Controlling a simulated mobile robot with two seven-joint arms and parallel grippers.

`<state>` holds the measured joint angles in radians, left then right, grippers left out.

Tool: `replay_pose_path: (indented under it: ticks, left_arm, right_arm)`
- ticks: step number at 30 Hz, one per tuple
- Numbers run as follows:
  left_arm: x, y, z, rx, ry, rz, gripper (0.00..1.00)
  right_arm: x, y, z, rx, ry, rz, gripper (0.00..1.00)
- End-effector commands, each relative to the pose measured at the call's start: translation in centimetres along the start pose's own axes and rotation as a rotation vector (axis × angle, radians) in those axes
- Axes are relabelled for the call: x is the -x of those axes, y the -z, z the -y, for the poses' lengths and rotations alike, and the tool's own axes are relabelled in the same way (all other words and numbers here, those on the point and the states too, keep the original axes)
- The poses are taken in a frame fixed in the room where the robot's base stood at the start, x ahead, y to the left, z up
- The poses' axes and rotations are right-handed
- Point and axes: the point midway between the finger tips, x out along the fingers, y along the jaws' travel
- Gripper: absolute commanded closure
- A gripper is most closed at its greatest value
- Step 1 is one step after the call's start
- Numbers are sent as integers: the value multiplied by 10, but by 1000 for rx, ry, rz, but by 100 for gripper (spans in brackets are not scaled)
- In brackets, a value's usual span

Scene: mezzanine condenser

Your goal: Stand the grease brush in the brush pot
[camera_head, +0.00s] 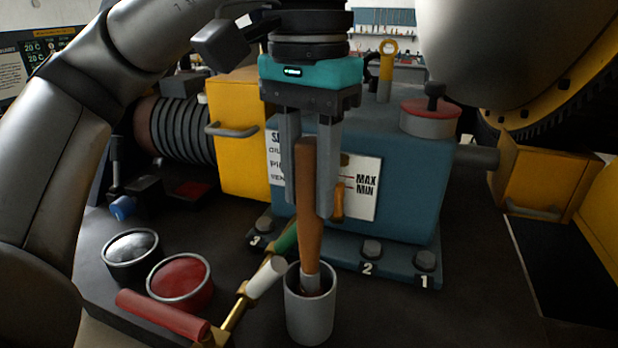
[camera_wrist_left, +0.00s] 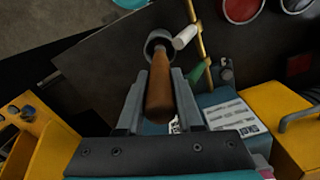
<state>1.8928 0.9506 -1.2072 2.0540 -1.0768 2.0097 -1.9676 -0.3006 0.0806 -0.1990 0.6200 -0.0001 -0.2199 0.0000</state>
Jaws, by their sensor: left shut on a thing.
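The grease brush (camera_head: 309,215) has a brown wooden handle and a pale metal ferrule, and it stands nearly upright. My left gripper (camera_head: 306,208) is shut on its handle, with the fingers pointing down. The brush pot (camera_head: 310,318) is a grey open cylinder standing on the dark bench. The brush's lower end is inside the pot's mouth; the bristles are hidden by the pot wall. In the left wrist view the handle (camera_wrist_left: 160,95) lies between the fingers (camera_wrist_left: 161,78) and leads down to the pot (camera_wrist_left: 153,39). My right gripper is not in view.
Left of the pot are a brass pipe with a white handle (camera_head: 266,278) and a red handle (camera_head: 163,314), close by. Beyond stand a red-filled tin (camera_head: 181,280) and a grey-filled tin (camera_head: 132,252). The blue housing (camera_head: 400,185) stands right behind. Bench right of the pot is clear.

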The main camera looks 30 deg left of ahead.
Motion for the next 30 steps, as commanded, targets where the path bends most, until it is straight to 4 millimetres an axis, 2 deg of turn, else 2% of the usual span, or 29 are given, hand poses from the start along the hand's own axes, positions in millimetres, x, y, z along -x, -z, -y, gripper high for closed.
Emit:
replay_pose_path:
  ticks: [9,10,19,30]
  left_arm:
    - [-1,0,0,0,0,-1,100]
    - [-1,0,0,0,0,-1,63]
    - [-1,0,0,0,0,0,30]
    - [-1,0,0,0,0,0,30]
  right_arm:
    - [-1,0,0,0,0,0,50]
    - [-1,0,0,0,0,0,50]
    - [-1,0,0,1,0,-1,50]
    - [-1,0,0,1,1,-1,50]
